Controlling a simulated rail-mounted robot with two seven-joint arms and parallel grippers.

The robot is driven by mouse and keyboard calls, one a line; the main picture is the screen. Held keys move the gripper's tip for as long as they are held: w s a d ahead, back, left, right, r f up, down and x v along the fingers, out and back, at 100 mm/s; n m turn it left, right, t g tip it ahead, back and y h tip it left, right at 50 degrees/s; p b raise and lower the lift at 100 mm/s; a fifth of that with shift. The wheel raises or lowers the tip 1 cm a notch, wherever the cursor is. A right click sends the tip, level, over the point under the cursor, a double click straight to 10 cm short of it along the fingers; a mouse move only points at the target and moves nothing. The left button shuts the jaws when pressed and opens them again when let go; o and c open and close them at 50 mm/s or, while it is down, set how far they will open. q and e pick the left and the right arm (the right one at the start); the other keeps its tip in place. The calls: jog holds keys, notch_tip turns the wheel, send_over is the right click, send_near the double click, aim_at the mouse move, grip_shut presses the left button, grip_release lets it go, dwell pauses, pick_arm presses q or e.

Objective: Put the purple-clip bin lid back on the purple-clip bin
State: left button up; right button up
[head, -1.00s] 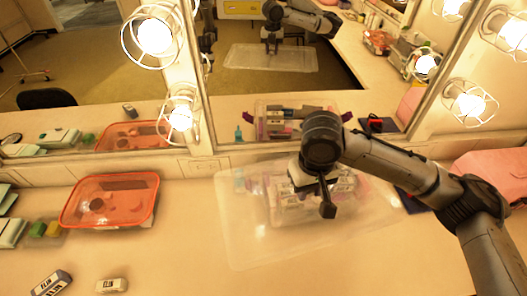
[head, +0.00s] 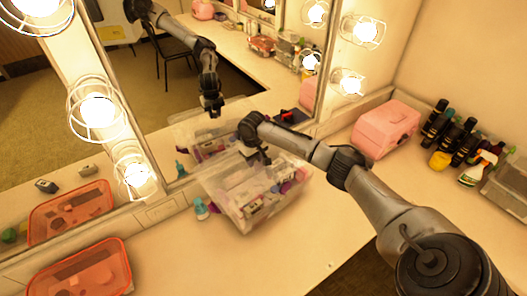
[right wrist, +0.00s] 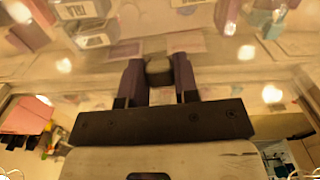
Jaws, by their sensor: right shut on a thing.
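The purple-clip bin (head: 246,219) is a clear box of mixed small items on the counter by the mirror, with purple clips (head: 286,187) at its side. The purple-clip bin lid (head: 236,177) is a clear sheet over the bin; whether it touches the rim I cannot tell. My right gripper (head: 258,159) is above the bin, shut on the lid's knob. In the right wrist view the dark knob (right wrist: 159,70) sits between the two fingers, and the bin's contents show through the clear lid (right wrist: 225,76). My left gripper is not in view.
A teal bottle (head: 201,209) stands close left of the bin. An orange tray (head: 85,272) is at lower left. A pink case (head: 385,130), dark bottles (head: 447,130) and a spray bottle (head: 478,168) stand at right. The mirror is right behind the bin. The counter in front is clear.

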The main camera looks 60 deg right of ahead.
jog(key=d, duration=0.1)
jog(key=s+d, duration=0.1)
jog(key=d, duration=0.1)
jog(key=shift+s+f, duration=0.25)
jog(key=shift+f, duration=0.05)
jog(key=shift+s+d+f, duration=0.2)
jog(key=shift+s+d, duration=0.05)
jog(key=shift+d, duration=0.15)
jog(key=shift+f+b, duration=0.7)
jog(key=shift+f, duration=0.15)
notch_tip(320, 180, down, 7)
jog(key=b, duration=0.5)
jog(key=shift+r, duration=0.2)
jog(key=o, duration=1.1)
